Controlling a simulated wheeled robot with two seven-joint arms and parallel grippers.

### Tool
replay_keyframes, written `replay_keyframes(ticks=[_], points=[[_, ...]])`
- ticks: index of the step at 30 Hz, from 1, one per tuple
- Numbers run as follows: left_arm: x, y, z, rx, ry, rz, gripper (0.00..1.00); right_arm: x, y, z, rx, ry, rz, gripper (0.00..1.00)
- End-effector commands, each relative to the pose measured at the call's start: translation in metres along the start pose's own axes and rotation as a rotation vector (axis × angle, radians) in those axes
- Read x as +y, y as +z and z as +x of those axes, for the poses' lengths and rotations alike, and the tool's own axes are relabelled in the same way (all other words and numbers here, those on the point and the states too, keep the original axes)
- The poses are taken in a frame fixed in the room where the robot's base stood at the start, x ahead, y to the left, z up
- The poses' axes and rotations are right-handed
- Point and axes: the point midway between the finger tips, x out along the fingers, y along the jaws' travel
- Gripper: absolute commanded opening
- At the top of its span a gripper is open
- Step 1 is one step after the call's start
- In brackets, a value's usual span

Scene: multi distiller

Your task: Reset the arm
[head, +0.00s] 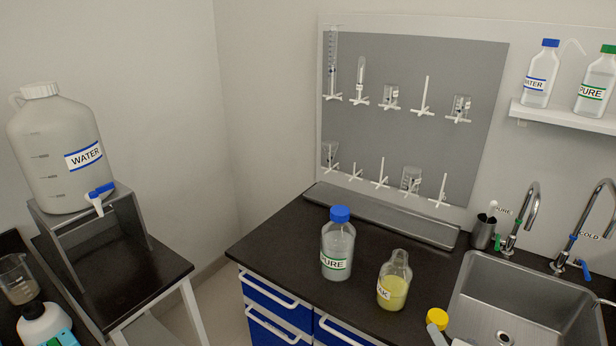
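Neither of my grippers shows in the head view, and no part of my arms can be made out. Whether they are open or shut, or hold anything, is hidden. A clear bottle with a blue cap and a PURE label (338,245) stands upright on the black counter (280,235). To its right a clear open-necked bottle holding yellow liquid (393,284) stands upright. A yellow cap (437,318) shows at the bottom edge; what is under it is mostly cut off.
A steel sink (530,305) with taps is at the right. A pegboard (415,110) with glassware hangs on the wall, beside a bottle shelf (565,118). A large WATER jug (58,145) stands on a metal stand (125,225) at left. A beaker (18,280) is lower left.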

Motion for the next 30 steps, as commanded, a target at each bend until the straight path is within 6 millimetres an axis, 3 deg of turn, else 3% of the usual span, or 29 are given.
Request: replay_keyframes(ticks=[8,15,27,29,30], points=[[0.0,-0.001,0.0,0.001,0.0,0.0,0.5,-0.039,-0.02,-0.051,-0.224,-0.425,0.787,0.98],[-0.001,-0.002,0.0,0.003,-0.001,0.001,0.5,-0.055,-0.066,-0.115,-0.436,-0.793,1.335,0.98],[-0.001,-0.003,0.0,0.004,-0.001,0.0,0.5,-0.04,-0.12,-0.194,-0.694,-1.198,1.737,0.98],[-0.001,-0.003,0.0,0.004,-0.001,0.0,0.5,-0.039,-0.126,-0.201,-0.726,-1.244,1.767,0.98],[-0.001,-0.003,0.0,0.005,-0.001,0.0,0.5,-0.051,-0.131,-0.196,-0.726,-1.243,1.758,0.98]])
